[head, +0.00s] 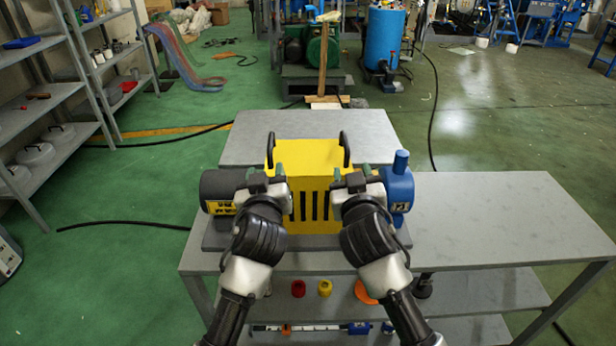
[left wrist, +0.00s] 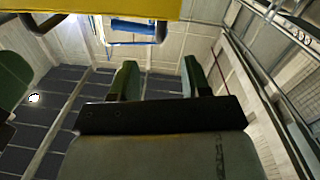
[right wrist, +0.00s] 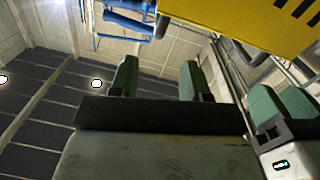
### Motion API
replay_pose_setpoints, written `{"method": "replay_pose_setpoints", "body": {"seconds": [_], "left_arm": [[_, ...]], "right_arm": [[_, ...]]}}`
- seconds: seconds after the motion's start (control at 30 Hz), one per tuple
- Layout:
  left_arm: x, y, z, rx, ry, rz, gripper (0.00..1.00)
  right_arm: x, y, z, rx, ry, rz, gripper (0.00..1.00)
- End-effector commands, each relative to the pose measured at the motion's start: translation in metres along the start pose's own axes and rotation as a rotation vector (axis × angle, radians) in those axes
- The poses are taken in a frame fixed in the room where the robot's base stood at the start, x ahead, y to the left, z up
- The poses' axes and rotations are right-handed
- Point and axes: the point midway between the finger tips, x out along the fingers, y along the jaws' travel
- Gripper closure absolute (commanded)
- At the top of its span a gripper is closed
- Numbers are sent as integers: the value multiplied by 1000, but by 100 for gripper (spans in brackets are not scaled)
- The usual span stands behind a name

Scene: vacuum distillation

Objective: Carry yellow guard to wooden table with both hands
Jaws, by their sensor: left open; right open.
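The yellow guard (head: 308,158), a slotted box with black handles on its left and right sides, stands between a dark motor and a blue pump on the grey bench. My left gripper (head: 265,173) is open near the left handle (head: 271,150). My right gripper (head: 352,173) is open near the right handle (head: 347,148). Both appear apart from the handles. In the left wrist view the guard (left wrist: 125,6) crosses the top, above the empty fingers (left wrist: 160,78). In the right wrist view it is at upper right (right wrist: 245,18), beyond the empty fingers (right wrist: 157,78). I cannot identify a wooden table.
The dark motor (head: 219,184) and blue pump (head: 400,186) flank the guard closely. A bare grey tabletop (head: 370,130) lies behind it. The bench (head: 490,220) is clear on the right. Shelves (head: 75,85) stand at left. A wooden post (head: 323,65) stands farther back.

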Motion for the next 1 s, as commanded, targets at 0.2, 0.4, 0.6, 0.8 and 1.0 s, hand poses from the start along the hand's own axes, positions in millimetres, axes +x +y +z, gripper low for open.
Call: {"method": "replay_pose_setpoints", "body": {"seconds": [0.2, 0.4, 0.6, 0.8, 1.0], "left_arm": [[26, 0, -1, 3, 0, -1, 53], [64, 0, 0, 3, -1, -2, 53], [92, -1, 0, 2, -1, -2, 53], [104, -1, 0, 1, -2, -2, 53], [106, -1, 0, 0, -1, -1, 53]], "right_arm": [[26, 1, -1, -1, 0, 1, 53], [64, 0, -1, -2, -1, 2, 53], [92, 0, 0, 0, -1, 0, 53], [104, 0, 0, 0, -1, 0, 53], [106, 0, 0, 0, 0, 0, 53]]}}
